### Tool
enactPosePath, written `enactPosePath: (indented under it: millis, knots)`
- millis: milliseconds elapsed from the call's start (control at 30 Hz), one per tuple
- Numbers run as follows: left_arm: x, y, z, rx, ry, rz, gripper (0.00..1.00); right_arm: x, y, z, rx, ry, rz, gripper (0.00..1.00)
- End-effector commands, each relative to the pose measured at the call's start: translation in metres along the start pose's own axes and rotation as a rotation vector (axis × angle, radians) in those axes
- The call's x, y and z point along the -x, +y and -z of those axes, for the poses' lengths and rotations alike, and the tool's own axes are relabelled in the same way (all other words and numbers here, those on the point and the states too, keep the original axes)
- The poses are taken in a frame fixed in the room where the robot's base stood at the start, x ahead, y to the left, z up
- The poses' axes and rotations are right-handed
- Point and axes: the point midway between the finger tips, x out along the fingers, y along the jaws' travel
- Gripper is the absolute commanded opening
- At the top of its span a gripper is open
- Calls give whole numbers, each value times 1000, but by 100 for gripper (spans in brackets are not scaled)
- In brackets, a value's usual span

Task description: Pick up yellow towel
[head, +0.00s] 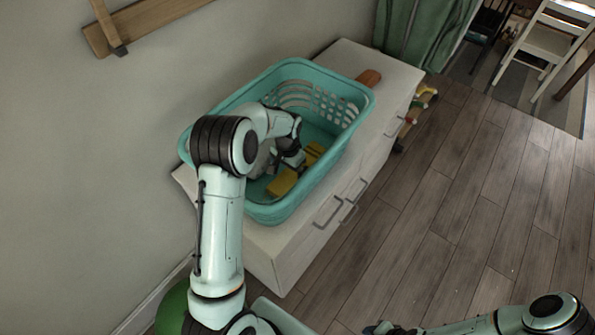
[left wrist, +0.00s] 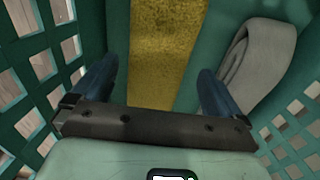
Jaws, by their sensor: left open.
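The yellow towel (head: 284,182) lies in the bottom of the teal laundry basket (head: 265,213), partly hidden by my left gripper (head: 295,158) in the head view. That gripper reaches down inside the basket. In the left wrist view, my left gripper (left wrist: 157,70) is open, with one blue-grey finger on either side of the yellow towel (left wrist: 166,50). The towel runs as a strip between the fingers, and I cannot tell whether they touch it. My right gripper (head: 380,328) barely shows at the bottom edge of the head view; its jaws are unclear.
A folded grey cloth (left wrist: 258,58) lies in the basket, right of the towel. The basket's lattice walls stand close around my left gripper. The basket is on a white drawer cabinet (head: 290,258) against the wall.

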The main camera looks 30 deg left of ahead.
Motion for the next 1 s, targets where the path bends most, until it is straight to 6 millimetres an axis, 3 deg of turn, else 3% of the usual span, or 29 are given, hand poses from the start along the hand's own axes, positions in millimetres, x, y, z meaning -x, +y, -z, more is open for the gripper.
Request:
enactPosePath:
  millis: [233,533,700,1000]
  knots:
    - [-35,2,-1,0,-2,-1,100,5,-4,6,3,7,2,35]
    - [-40,2,-1,0,0,0,100,5,-4,5,2,6,2,35]
    - [-39,2,-1,0,0,0,50,5,-4,5,2,6,2,35]
    - [-37,2,0,0,2,0,50,5,-4,5,2,6,2,35]
